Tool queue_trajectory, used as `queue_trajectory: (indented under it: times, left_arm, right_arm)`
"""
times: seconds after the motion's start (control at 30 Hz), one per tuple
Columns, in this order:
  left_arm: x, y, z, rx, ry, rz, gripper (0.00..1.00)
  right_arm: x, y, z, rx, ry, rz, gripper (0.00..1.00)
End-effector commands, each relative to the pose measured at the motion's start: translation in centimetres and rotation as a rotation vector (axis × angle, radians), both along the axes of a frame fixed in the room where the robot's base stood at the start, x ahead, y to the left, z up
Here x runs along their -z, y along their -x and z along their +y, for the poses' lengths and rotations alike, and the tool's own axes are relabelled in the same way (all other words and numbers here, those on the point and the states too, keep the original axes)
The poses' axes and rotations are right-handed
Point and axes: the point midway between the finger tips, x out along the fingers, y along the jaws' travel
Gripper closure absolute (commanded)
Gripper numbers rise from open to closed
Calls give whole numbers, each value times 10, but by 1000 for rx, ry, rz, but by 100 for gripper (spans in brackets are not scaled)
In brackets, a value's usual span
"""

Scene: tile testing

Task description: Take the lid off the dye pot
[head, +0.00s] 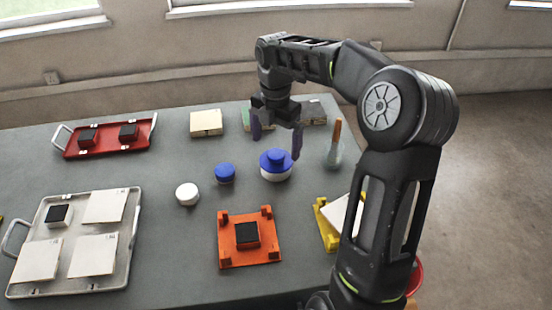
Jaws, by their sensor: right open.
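The dye pot (272,175) is a low white pot on the grey table, right of the middle. Its blue lid (277,160) with a raised round knob sits on top of it. My right gripper (276,148) points down from above, just behind and over the lid. Its two purple fingers are spread wide, one to the left and one to the right of the knob, and nothing is held between them. Whether a finger touches the lid cannot be told. My left gripper is not in view.
A small blue-topped jar (225,173) and a white round jar (187,194) stand left of the pot. A bottle with a brown stick (334,148) stands close on the right. An orange fixture (265,257) lies in front. Trays (129,235) fill the left.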

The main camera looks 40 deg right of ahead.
Motion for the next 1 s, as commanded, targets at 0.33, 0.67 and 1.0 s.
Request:
queue_trajectory:
  times: [0.33, 0.67, 1.0]
  left_arm:
    - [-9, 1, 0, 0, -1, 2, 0]
    - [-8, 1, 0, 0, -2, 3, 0]
    - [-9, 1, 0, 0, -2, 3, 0]
  right_arm:
    - [44, -1, -3, 1, -1, 3, 0]
    - [49, -1, -3, 0, 0, 1, 0]
    - [49, -1, -3, 0, 0, 0, 1]
